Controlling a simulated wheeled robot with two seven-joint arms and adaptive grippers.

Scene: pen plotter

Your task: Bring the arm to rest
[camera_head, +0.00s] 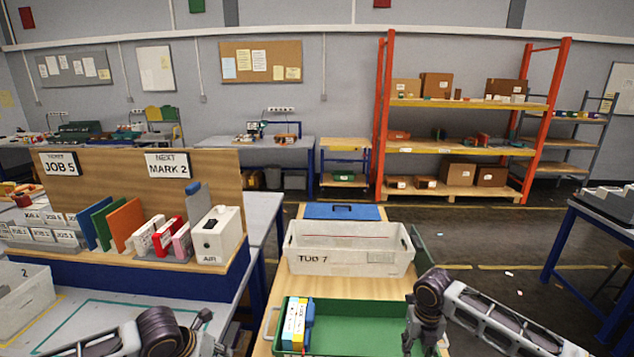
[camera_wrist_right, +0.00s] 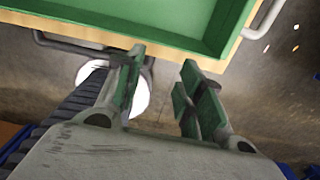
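My right arm (camera_head: 505,322) comes in from the lower right of the head view. Its gripper (camera_head: 412,328) points down by the right end of the green tray (camera_head: 365,310). In the right wrist view the two fingers of this gripper (camera_wrist_right: 160,90) are apart with nothing between them, and the green tray (camera_wrist_right: 170,38) edge lies beyond them. My left arm (camera_head: 100,345) shows at the bottom left. Its gripper (camera_head: 203,330) is by the near bench edge, small and partly cut off, so its opening cannot be made out.
A blue and white box (camera_head: 297,322) stands in the green tray's left end. The white bin marked TUB 7 (camera_head: 347,262) stands behind the tray. A wooden rack with coloured plates and a white AIR box (camera_head: 217,235) is at left.

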